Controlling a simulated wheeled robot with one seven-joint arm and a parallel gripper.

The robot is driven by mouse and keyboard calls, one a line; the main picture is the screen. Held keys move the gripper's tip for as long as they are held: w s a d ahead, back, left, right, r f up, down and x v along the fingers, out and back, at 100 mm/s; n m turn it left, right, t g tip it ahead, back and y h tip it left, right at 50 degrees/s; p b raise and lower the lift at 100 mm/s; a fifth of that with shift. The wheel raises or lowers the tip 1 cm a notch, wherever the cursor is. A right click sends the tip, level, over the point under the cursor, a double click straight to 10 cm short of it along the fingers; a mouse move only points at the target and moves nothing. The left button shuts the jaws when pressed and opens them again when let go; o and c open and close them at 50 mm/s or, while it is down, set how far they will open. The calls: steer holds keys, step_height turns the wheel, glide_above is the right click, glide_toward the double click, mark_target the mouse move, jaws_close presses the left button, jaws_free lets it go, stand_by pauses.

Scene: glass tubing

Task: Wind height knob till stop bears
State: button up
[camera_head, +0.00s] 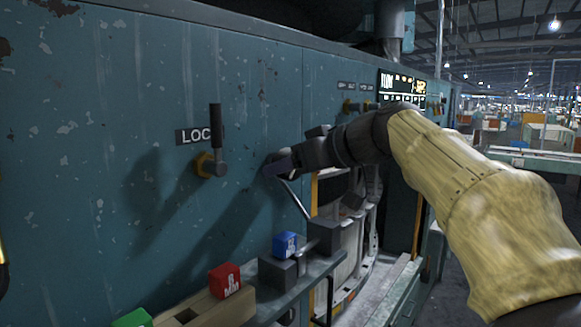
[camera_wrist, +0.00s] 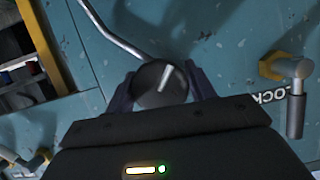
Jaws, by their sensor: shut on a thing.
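The height knob (camera_wrist: 155,88) is a round dark knob with a pale line on its face, set on the teal panel. In the wrist view it sits between the two fingers of my gripper (camera_wrist: 160,90), which is shut on it. In the head view my gripper (camera_head: 282,168) reaches the panel from the right, and its fingers and wrist hide most of the knob. I cannot make out a stop in either view.
A lock lever (camera_head: 215,140) with a brass collar stands left of the knob. A bent metal rod (camera_wrist: 112,33) runs close by the knob. An opening with machinery lies right.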

steer(key=m+g+y, duration=0.1)
steer(key=m, duration=0.2)
steer(key=shift+a+g+b, duration=0.1)
steer(key=shift+g+b, duration=0.2)
steer(key=o, duration=0.9)
steer(key=shift+a, duration=0.1)
steer(key=shift+s+d+r, duration=0.15)
steer(key=shift+s+d, duration=0.05)
steer(key=shift+d, duration=0.4)
steer(key=b+v, duration=0.1)
steer(key=v, duration=0.7)
steer(key=b+v, duration=0.1)
steer(key=v, duration=0.7)
steer(key=shift+d, duration=0.2)
